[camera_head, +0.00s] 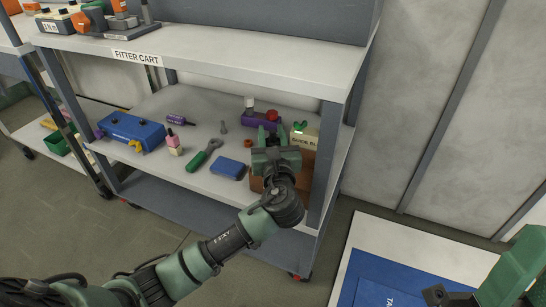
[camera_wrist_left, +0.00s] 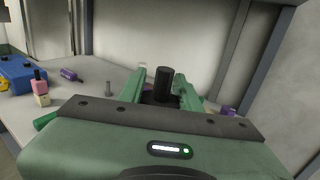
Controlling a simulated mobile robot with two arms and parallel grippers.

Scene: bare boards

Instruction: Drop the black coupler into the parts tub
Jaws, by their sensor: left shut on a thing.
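My left gripper (camera_head: 272,135) is over the right end of the cart's middle shelf. In the left wrist view, its green fingers (camera_wrist_left: 160,88) are shut on the upright black coupler (camera_wrist_left: 163,84). I cannot tell for sure which container is the parts tub. Part of my right arm's green end shows at the lower right; its fingers are not clear.
The middle shelf (camera_head: 200,180) holds a blue case (camera_head: 131,130), a green-handled tool (camera_head: 201,158), a blue block (camera_head: 228,168), a pink bottle (camera_head: 174,142) and a purple holder (camera_head: 258,120). The upper shelf (camera_head: 250,53) overhangs behind; a grey post (camera_head: 325,165) stands right of my gripper.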

